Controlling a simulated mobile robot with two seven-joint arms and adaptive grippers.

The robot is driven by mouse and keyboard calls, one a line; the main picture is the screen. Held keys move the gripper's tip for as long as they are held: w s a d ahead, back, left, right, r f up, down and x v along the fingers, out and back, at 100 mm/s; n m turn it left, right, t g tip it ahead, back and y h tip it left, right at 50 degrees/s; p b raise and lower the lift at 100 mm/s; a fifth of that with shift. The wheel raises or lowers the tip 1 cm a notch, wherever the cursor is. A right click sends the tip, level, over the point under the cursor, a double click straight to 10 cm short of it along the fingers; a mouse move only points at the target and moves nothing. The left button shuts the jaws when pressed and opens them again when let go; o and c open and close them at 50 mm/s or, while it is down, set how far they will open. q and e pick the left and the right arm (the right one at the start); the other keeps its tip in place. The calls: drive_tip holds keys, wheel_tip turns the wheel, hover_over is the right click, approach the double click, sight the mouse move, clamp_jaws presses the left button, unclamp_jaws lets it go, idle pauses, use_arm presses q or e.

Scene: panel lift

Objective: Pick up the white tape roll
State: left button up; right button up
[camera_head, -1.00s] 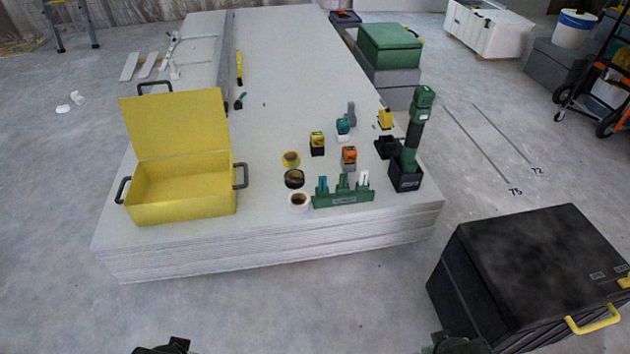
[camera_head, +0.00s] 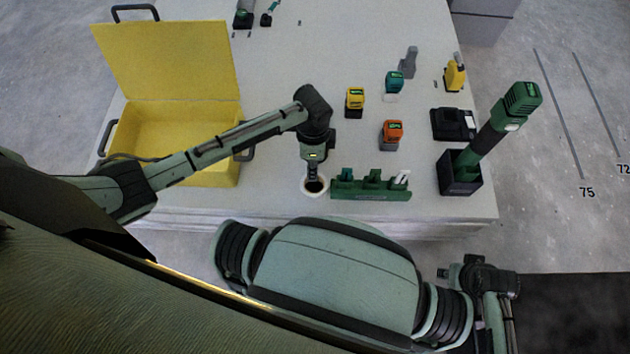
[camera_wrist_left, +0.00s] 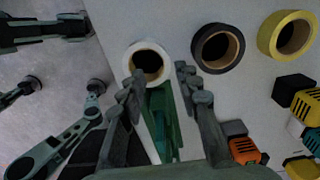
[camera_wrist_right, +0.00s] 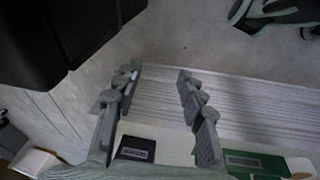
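The white tape roll (camera_head: 314,193) lies on the white panel stack near its front edge, just left of the green holder (camera_head: 368,190). My left gripper (camera_head: 313,177) is directly above it in the head view and hides part of it. In the left wrist view the white tape roll (camera_wrist_left: 148,45) shows its dark hole, just beyond and between the spread fingers of the left gripper (camera_wrist_left: 160,75). The left gripper is open and holds nothing; contact cannot be told. My right gripper (camera_wrist_right: 157,75) is open and empty, beyond the stack's front edge.
A black tape roll (camera_wrist_left: 204,45) and a yellow tape roll (camera_wrist_left: 267,28) lie beside the white one. An open yellow toolbox (camera_head: 165,60) stands left. Orange (camera_head: 392,130) and yellow (camera_head: 355,100) blocks and a green-black tool (camera_head: 495,125) stand right. A black box (camera_wrist_right: 45,40) is near my right gripper.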

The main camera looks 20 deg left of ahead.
use_arm(q)
drive_tip(key=f, duration=0.4)
drive_tip(key=shift+w+b, duration=0.35)
drive_tip(key=shift+f, duration=0.4)
drive_tip(key=shift+w+f, duration=0.1)
drive_tip(key=shift+f, duration=0.1)
use_arm(e)
drive_tip(key=r, duration=0.1)
drive_tip(key=w+r, duration=0.1)
drive_tip(key=r, duration=0.1)
drive_tip(key=shift+w+r, duration=0.2)
drive_tip(key=shift+w, duration=0.2)
use_arm(q)
drive_tip(key=shift+c, duration=0.4)
clamp_jaws()
